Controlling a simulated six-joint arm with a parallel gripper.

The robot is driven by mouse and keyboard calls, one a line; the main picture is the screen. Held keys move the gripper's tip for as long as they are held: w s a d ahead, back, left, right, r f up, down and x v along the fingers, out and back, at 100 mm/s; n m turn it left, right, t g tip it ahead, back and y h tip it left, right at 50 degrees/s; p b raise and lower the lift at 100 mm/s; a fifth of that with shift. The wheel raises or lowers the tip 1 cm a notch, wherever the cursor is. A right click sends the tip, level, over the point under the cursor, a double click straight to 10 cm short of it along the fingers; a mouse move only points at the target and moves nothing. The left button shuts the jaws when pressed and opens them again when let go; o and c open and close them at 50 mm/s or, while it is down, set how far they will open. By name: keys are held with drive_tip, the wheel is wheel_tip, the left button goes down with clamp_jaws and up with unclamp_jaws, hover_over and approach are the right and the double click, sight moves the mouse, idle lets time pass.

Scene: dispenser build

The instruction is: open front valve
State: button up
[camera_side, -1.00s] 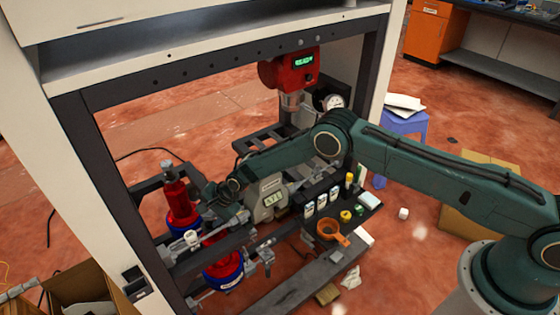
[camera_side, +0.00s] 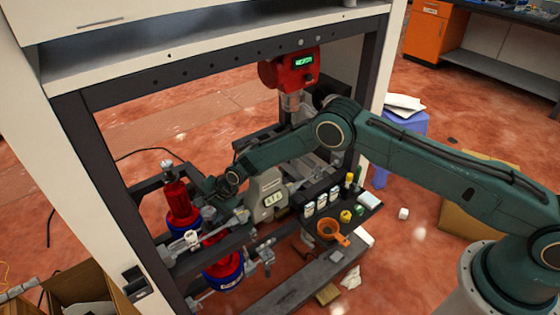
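Two red cylinders with blue bands stand in the frame at the left. The rear red cylinder (camera_side: 178,200) has a light-coloured top. The front red cylinder (camera_side: 222,268) sits lower and is partly covered by rails and fittings. A grey cap-like fitting (camera_side: 209,214) shows above the front cylinder; I cannot tell for sure whether it is the front valve. My gripper (camera_side: 203,190) is beside the rear cylinder's right side, above the grey fitting. Its fingers are small and dark, so I cannot tell whether they are open or touching anything.
A grey device with a display (camera_side: 270,197) stands right of my gripper. A black rack with small bottles (camera_side: 322,203) and an orange funnel (camera_side: 328,230) are further right. A red stirrer head (camera_side: 290,70) hangs behind. A dark frame post (camera_side: 105,180) bounds the left.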

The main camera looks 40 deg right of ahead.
drive_tip(key=shift+w+a+r, duration=0.1)
drive_tip(key=shift+w+r, duration=0.05)
drive_tip(key=shift+r, duration=1.15)
drive_tip(key=shift+w+a+r, duration=0.1)
drive_tip(key=shift+w+r, duration=0.05)
drive_tip(key=shift+r, duration=1.15)
drive_tip(key=shift+s+d, duration=0.1)
drive_tip(key=shift+f, duration=0.1)
